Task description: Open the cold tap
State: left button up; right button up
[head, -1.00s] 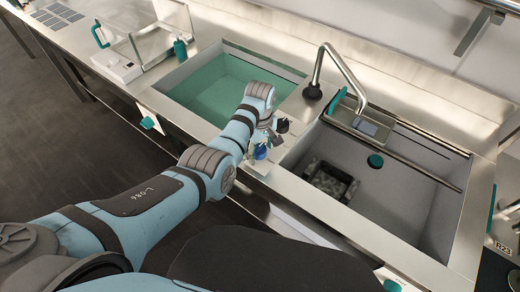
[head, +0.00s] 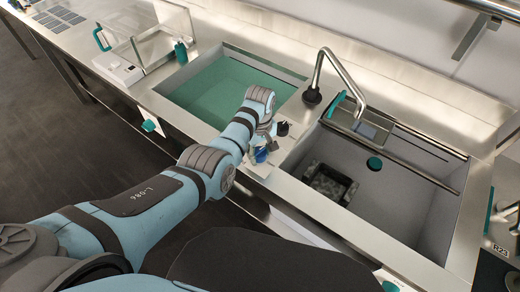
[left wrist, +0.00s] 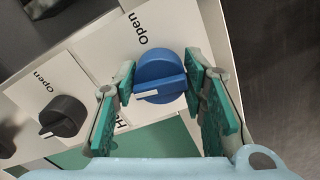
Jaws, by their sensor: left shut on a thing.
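The blue round tap knob (left wrist: 160,68) sits on a white panel and has a raised grip bar with a white mark at its left end. The word "Open" is printed above it, towards the left. My left gripper (left wrist: 160,80) is shut on the blue knob, with a green-padded finger at each side. In the head view my left gripper (head: 263,142) is at the small panel on the counter's front edge, between the two basins. The blue knob (head: 261,155) shows in part below it. My right gripper is not in view.
A black knob (left wrist: 62,116), also labelled "Open", sits beside the blue one. The left basin (head: 230,90) has green inside. The right basin (head: 395,190) holds a dark tray (head: 332,184). A bent metal spout (head: 340,70) rises behind the panel.

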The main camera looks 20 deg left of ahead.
aim_at(258, 151)
pick_arm(q)
jog(key=m+p, duration=0.1)
jog(key=m, duration=0.2)
jog(key=shift+r, duration=0.1)
jog(key=m+p, duration=0.1)
jog(key=m, duration=0.3)
jog(key=shift+a, duration=0.1)
jog(key=m, duration=0.4)
jog(key=shift+a+m+p, duration=0.1)
jog(key=shift+m+p, duration=0.2)
jog(key=shift+p, duration=0.1)
jog(key=m, duration=0.4)
jog(key=shift+m, duration=0.3)
jog(key=o, duration=1.2)
jog(key=shift+c, duration=0.2)
notch_tip(258, 151, up, 12)
